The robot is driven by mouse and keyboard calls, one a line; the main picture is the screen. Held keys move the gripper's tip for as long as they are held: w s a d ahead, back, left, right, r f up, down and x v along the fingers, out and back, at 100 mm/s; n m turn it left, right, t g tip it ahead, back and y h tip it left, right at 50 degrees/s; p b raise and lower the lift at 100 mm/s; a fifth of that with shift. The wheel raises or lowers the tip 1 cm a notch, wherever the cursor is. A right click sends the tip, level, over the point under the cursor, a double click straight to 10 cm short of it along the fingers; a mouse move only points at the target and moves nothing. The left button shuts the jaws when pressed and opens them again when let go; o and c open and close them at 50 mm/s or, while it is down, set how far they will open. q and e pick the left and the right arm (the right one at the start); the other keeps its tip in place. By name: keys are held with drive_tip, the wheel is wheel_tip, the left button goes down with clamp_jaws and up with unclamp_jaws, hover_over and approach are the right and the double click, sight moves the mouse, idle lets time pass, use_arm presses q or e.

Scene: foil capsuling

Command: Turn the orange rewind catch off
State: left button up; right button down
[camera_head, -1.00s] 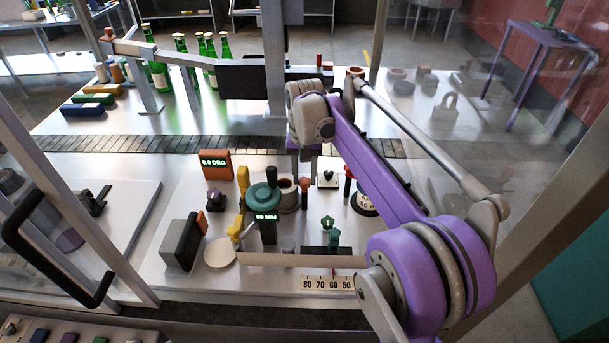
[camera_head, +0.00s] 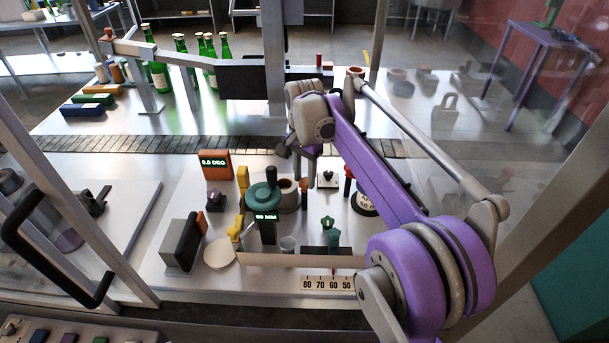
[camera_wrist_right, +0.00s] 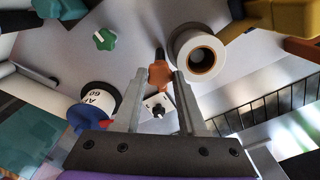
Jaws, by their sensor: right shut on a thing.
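The orange rewind catch (camera_wrist_right: 159,75) is a small orange knob on a dark stem, between the fingertips in the right wrist view. In the head view its orange side (camera_head: 305,186) shows just below my right gripper. My right gripper (camera_wrist_right: 160,72) is shut on the catch, one finger on each side. In the head view the gripper (camera_head: 303,166) reaches down from the purple arm, its fingertips partly hidden. My left gripper is not in view.
A white reel (camera_wrist_right: 200,57) stands close beside the right finger. A small square plate with a black knob (camera_wrist_right: 158,107) lies below the catch. A green knob (camera_wrist_right: 104,39) and a teal handwheel (camera_head: 262,196) are nearby. A slatted conveyor (camera_head: 200,144) runs behind.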

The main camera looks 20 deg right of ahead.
sight(305, 181)
idle(0.4)
drive_tip(key=shift+c, duration=2.3)
unclamp_jaws()
drive_tip(key=shift+r, duration=0.15)
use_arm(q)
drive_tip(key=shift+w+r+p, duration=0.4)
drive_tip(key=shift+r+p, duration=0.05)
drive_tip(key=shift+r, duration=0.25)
use_arm(e)
wheel_tip(305, 181, up, 11)
drive_tip(key=shift+f, duration=0.2)
drive_tip(key=shift+f, duration=0.1)
